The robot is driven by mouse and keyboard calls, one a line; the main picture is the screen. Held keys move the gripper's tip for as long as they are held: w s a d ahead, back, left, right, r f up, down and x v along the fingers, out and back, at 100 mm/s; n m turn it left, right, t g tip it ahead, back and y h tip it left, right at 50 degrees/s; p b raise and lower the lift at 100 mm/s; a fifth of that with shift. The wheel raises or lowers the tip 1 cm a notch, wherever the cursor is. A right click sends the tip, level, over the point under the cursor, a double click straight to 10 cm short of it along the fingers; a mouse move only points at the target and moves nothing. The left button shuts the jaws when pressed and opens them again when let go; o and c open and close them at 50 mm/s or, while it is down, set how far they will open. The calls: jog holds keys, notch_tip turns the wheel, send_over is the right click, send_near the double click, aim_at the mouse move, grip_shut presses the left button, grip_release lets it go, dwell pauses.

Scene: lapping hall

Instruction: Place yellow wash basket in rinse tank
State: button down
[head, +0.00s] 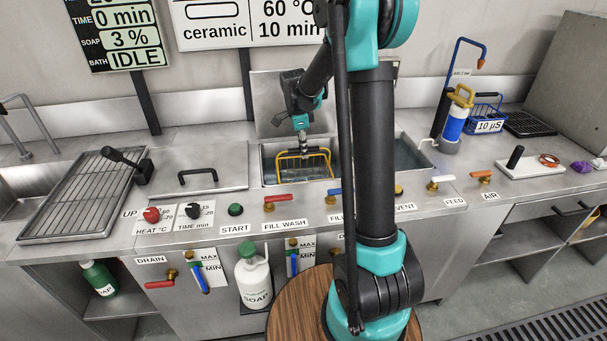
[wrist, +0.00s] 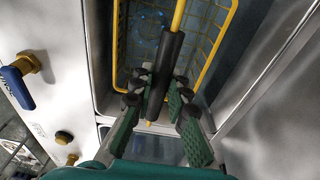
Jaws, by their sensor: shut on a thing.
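The yellow wash basket (head: 303,154) is a wire basket with a yellow rim and a black grip on its handle. In the head view it hangs within the left tank opening, behind the FILL WASH label. My gripper (head: 303,136) is above it. In the wrist view my gripper (wrist: 158,92) is shut on the black handle grip, and the basket's yellow rim (wrist: 212,55) shows beyond the fingers. Whether the basket touches the tank floor cannot be told. The right tank (head: 412,158), with liquid in it, is partly hidden behind my arm.
Valve handles and knobs line the front ledge, including a red one (head: 277,198). A raised lid (head: 270,105) stands behind the left tank. A closed lid (head: 198,170) lies to its left. A blue basket (head: 487,116) and a blue-and-white bottle (head: 455,122) stand at the right.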

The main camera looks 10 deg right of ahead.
aim_at(304, 179)
notch_tip(304, 179, down, 10)
jog(key=shift+f, duration=0.1)
jog(key=c, duration=1.5)
grip_release()
jog(key=r, duration=0.4)
jog(key=a+r, duration=0.1)
jog(key=r, duration=0.7)
jog(key=shift+a, duration=0.2)
